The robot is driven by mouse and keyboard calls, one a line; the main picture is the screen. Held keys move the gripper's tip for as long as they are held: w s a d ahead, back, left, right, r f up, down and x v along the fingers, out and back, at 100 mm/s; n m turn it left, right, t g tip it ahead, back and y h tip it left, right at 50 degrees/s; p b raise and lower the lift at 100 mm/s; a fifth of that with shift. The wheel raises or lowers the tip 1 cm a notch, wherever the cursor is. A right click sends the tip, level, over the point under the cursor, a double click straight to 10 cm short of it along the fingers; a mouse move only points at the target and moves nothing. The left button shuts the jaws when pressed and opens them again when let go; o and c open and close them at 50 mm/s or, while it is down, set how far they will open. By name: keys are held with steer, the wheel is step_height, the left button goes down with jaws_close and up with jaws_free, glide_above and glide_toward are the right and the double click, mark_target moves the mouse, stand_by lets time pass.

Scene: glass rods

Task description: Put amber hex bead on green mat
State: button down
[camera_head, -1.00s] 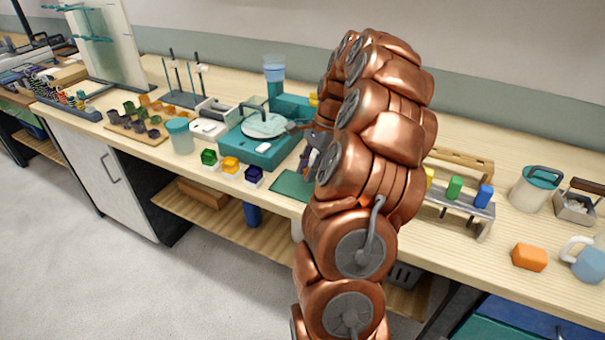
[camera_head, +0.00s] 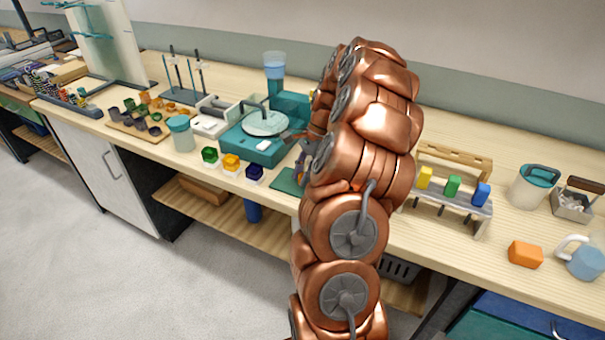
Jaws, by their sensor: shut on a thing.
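The green mat (camera_head: 287,181) lies near the front edge of the bench, partly covered by my arm. My gripper (camera_head: 303,155) shows only in part at the left side of my copper arm, just above the mat. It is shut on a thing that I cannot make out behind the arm. An orange block (camera_head: 526,254) lies at the right of the bench. I cannot tell whether either is the amber hex bead.
A teal device with a round plate (camera_head: 265,124) stands behind the mat. A grey rack (camera_head: 450,203) with yellow, green and blue blocks stands right of my arm. A blue mug (camera_head: 584,262) is at far right.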

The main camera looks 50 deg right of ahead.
steer(key=shift+f, duration=0.1)
steer(key=c, duration=0.9)
jaws_free()
steer(key=shift+o, duration=0.2)
steer(key=b+v, duration=0.2)
steer(key=v, duration=1)
